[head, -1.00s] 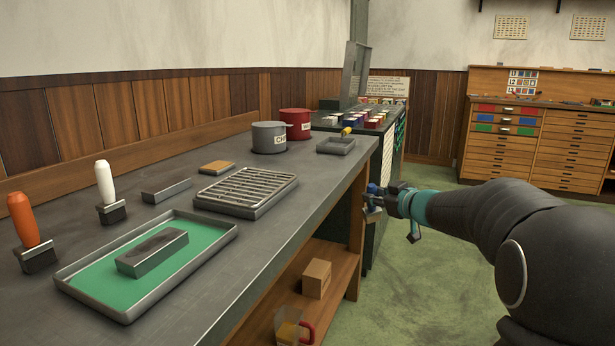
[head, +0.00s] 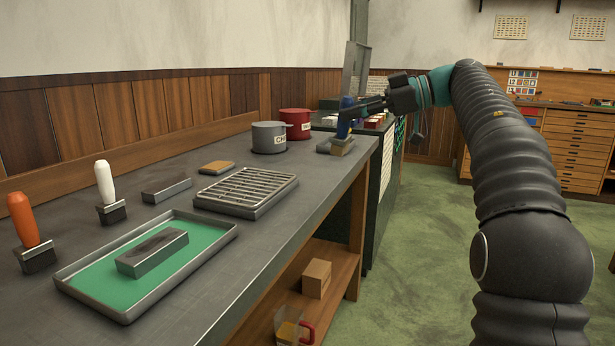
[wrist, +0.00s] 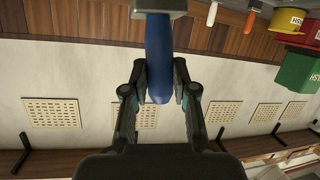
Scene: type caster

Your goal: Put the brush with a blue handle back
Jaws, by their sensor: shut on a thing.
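The brush with a blue handle (head: 344,122) is in my gripper (head: 352,108), upright with its block-shaped head (head: 341,146) at the bottom. It is near the far end of the workbench, in front of a small grey tray mostly hidden behind it. I cannot tell whether the brush touches the bench. In the wrist view the blue handle (wrist: 159,60) lies between the two fingers of my gripper (wrist: 159,90), which are shut on it. A white-handled brush (head: 106,185) and an orange-handled brush (head: 25,225) stand upright on the near left of the bench.
The workbench (head: 290,215) also holds a green-lined tray (head: 85,290) with a grey block, a slatted rack (head: 245,190), a grey pot (head: 269,137) and a red pot (head: 295,122). Bare bench top lies along the front edge. Open floor is to the right.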

